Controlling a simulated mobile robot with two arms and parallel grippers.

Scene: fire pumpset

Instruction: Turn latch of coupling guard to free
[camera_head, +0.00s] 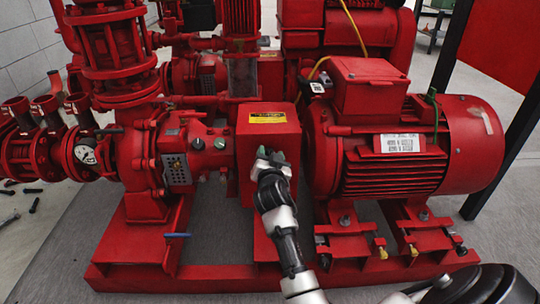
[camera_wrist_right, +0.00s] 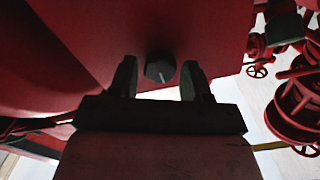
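The coupling guard (camera_head: 268,121) is a red box with a yellow label, between the pump on the left and the motor on the right. My right gripper (camera_head: 272,158) is in front of the guard's front face. In the right wrist view, a dark round latch knob (camera_wrist_right: 160,68) with a light line on it sits on the red guard surface (camera_wrist_right: 130,25). My right gripper (camera_wrist_right: 158,82) is open, with one finger on each side of the knob and gaps between. In the head view the gripper hides the latch. My left gripper is not in view.
The red motor (camera_head: 400,150) stands right of the guard, and the pump casing (camera_head: 140,160) with pipes stands left. The red base frame (camera_head: 215,278) runs below. A blue-handled lever (camera_head: 177,235) sticks out at lower left. A dark post (camera_head: 510,130) stands at right.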

